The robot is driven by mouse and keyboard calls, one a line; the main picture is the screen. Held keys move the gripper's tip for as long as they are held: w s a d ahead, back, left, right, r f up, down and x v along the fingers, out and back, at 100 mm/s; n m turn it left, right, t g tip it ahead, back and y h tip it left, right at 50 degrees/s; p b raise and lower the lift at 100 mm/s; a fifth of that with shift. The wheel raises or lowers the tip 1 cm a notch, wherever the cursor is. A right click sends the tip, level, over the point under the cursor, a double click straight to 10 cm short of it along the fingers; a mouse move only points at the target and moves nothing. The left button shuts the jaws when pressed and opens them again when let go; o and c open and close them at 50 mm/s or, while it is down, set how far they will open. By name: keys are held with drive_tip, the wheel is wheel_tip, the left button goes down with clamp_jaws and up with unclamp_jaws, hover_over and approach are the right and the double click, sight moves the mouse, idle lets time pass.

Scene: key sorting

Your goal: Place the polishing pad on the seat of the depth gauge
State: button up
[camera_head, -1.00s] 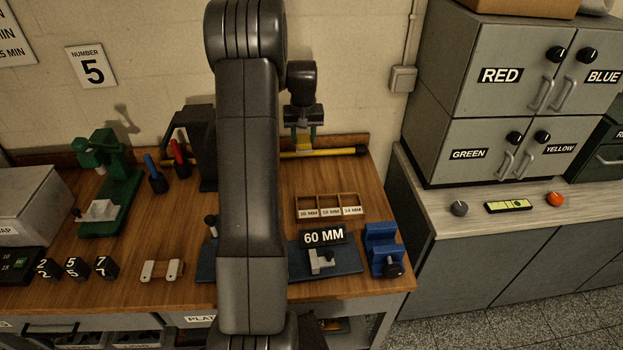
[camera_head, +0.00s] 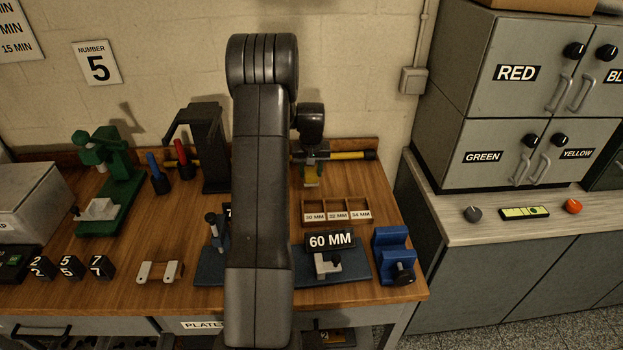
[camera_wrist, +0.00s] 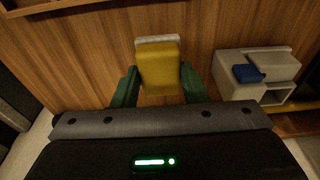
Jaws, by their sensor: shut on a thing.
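My gripper (camera_wrist: 158,88) is shut on a yellow block with a pale layer on its far side, which I take as the polishing pad (camera_wrist: 158,68). In the head view the pad (camera_head: 312,181) hangs under my wrist near the back of the bench, behind the wooden tray. A green stand (camera_head: 122,178) with an arm over a pale seat (camera_head: 102,209) stands at the left. A blue base (camera_head: 345,271) with a small grey block (camera_head: 327,263) and a 60 MM sign is in front. I cannot tell for certain which one is the depth gauge.
A wooden three-part tray (camera_head: 337,222), a blue vise-like block (camera_head: 393,250) and numbered black cubes (camera_head: 70,267) are on the bench. A black stand (camera_head: 207,145) is at the back. My arm hides the middle of the blue base.

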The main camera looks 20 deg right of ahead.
sight(311, 174)
drive_tip(key=shift+f, duration=1.85)
drive_tip(key=shift+f, duration=0.1)
drive_tip(key=shift+f, duration=0.15)
drive_tip(key=o, duration=1)
drive_tip(key=shift+c, duration=0.2)
